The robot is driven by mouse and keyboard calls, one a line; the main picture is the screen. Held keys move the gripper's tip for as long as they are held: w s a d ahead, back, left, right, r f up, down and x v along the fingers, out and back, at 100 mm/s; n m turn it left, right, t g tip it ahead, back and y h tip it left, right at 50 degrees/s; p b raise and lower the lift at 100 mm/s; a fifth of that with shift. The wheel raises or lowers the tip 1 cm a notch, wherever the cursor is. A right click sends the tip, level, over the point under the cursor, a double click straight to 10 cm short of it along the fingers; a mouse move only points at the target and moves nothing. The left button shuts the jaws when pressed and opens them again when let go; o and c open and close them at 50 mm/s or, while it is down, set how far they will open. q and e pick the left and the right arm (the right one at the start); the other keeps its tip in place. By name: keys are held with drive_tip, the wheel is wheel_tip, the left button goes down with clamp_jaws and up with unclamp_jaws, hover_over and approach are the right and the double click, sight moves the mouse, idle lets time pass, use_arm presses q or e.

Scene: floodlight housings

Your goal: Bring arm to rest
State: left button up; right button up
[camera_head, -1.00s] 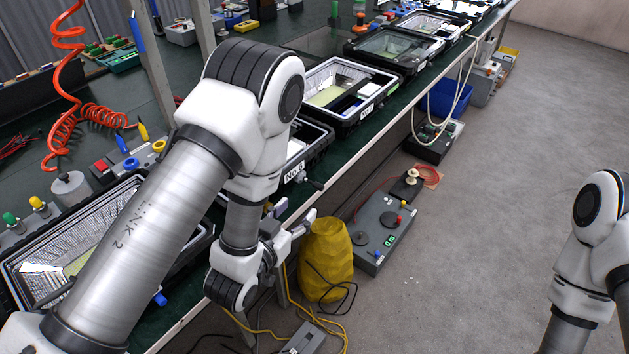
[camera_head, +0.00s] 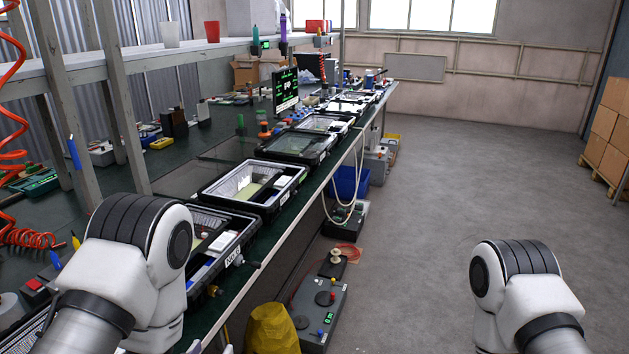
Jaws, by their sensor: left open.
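My left arm (camera_head: 140,255) comes in at the lower left, its white elbow joint in front of the workbench edge. My left gripper (camera_head: 213,347) shows only as small pale bits at the bottom edge, just left of the yellow sack; it is open, and most of it is hidden or cut off. I see nothing held in it. My right arm (camera_head: 518,290) stands at the lower right over bare floor, and its gripper is out of the picture.
Several floodlight housings (camera_head: 207,194) stand in a row along the green workbench (camera_head: 290,215). A yellow sack (camera_head: 272,330), a grey control box (camera_head: 322,312) and a blue bin (camera_head: 347,184) sit below its edge. The grey floor (camera_head: 440,190) to the right is clear.

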use_arm(q)
drive_tip(key=s+a+f+n+g+y+p, duration=0.1)
drive_tip(key=s+a+f+g, duration=0.1)
drive_tip(key=s+f+g, duration=0.5)
drive_tip(key=s+a+f+g+y+p, duration=0.1)
drive_tip(key=s+a+f+g, duration=0.2)
drive_tip(key=s+f+g, duration=0.5)
drive_tip(key=s+f, duration=0.2)
drive_tip(key=s, duration=0.6)
drive_tip(key=shift+a+f+n+p, duration=0.2)
drive_tip(key=shift+f+n+p, duration=0.05)
drive_tip(key=shift+n+p, duration=0.15)
use_arm(e)
drive_tip(key=r, duration=0.3)
drive_tip(key=shift+w+r, duration=0.2)
drive_tip(key=shift+w, duration=0.2)
